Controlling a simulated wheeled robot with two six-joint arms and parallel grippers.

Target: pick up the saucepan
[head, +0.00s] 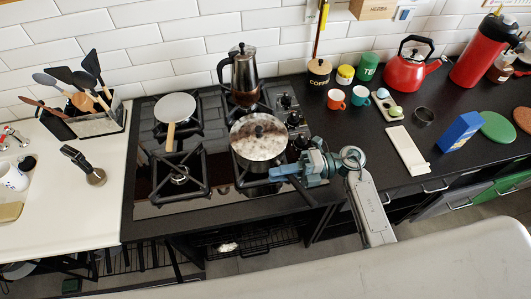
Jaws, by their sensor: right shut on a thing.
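The saucepan (258,136) has a shiny, mottled lid with a dark knob and sits over the front right burner of the gas hob (218,140). Its dark handle (302,194) points toward the front right, past the hob's edge. My right gripper (283,174) comes in from the right and is shut on the handle, close to the pan. The fingers hide part of the handle and the pan's near side. I cannot tell whether the pan's base touches the grate. My left gripper is not in view.
A moka pot (244,75) stands close behind the saucepan. A pale pan (175,107) with a wooden handle sits at the back left, and the front left burner (179,175) is bare.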

